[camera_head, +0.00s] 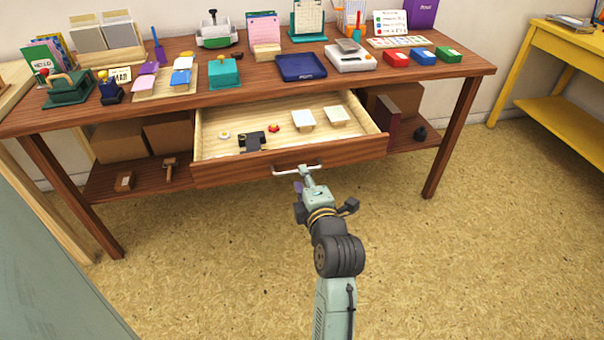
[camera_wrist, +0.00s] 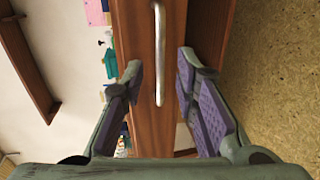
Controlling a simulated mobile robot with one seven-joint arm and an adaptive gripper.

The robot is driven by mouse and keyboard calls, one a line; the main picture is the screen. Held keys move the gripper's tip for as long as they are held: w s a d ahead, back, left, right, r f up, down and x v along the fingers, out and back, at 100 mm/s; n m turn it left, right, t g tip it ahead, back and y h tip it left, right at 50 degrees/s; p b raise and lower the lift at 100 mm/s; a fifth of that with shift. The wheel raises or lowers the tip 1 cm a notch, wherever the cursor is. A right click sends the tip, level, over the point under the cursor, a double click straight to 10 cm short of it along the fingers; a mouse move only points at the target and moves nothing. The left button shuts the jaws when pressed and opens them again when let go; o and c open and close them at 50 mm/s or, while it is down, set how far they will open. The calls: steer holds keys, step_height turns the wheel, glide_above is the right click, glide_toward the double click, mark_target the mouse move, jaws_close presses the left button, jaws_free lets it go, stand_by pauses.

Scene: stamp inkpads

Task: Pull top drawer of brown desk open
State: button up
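The brown desk (camera_head: 448,78) has its top drawer (camera_head: 235,174) pulled out toward me. Inside the drawer are a black item (camera_head: 252,141), a small red item, a small round pale item and two pale square pads (camera_head: 303,119). The silver handle (camera_head: 284,171) is on the drawer front; it also shows in the wrist view (camera_wrist: 158,50). My gripper (camera_head: 304,180) is at the handle in the head view. In the wrist view my gripper (camera_wrist: 160,88) has its two purple-padded fingers apart, with the handle's end between them and a gap on both sides.
Stamps, inkpads, a blue tray (camera_head: 300,67) and a scale (camera_head: 350,56) stand on the desktop. Cardboard boxes (camera_head: 118,142) sit on the lower shelf. A yellow table (camera_head: 560,100) is at the right. The floor in front of the desk is clear.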

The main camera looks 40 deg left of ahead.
steer(key=v, duration=0.4)
stand_by(0.5)
